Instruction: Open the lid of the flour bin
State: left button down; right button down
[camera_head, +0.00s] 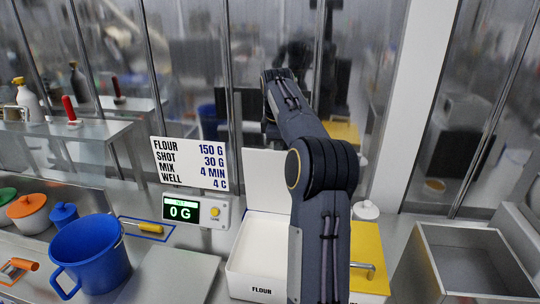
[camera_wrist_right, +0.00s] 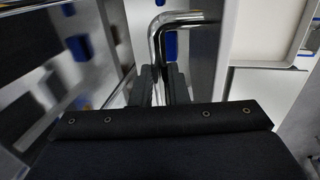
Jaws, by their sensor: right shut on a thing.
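The white flour bin (camera_head: 258,290), labelled FLOUR, stands at the front centre in the head view. Its pale lid (camera_head: 265,180) stands upright at the back, and the bin's top is open. My right arm crosses over the bin and hides part of it and of the lid. The right gripper cannot be made out in the head view. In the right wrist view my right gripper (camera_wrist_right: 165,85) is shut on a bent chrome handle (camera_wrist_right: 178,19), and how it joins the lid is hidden. My left gripper is not in view.
A yellow-lidded bin (camera_head: 368,245) with a metal handle stands just right of the flour bin. A scale display (camera_head: 183,211) and a recipe sign (camera_head: 190,164) stand to the left. A blue pot (camera_head: 92,258) is further left; an open steel basin (camera_head: 470,260) is at right.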

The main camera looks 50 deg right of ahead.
jog(key=shift+w+d+f, duration=0.3)
jog(key=shift+d, duration=0.25)
jog(key=shift+w+d+f, duration=0.3)
jog(key=shift+w+d, duration=0.05)
jog(key=shift+d, duration=0.25)
jog(key=shift+w+d+f, duration=0.3)
jog(key=shift+d, duration=0.25)
jog(key=c, duration=1.4)
grip_release()
jog(key=shift+w, duration=0.1)
jog(key=shift+c, duration=0.2)
jog(key=shift+o, duration=0.2)
jog(key=shift+r, duration=0.2)
jog(key=shift+r, duration=0.15)
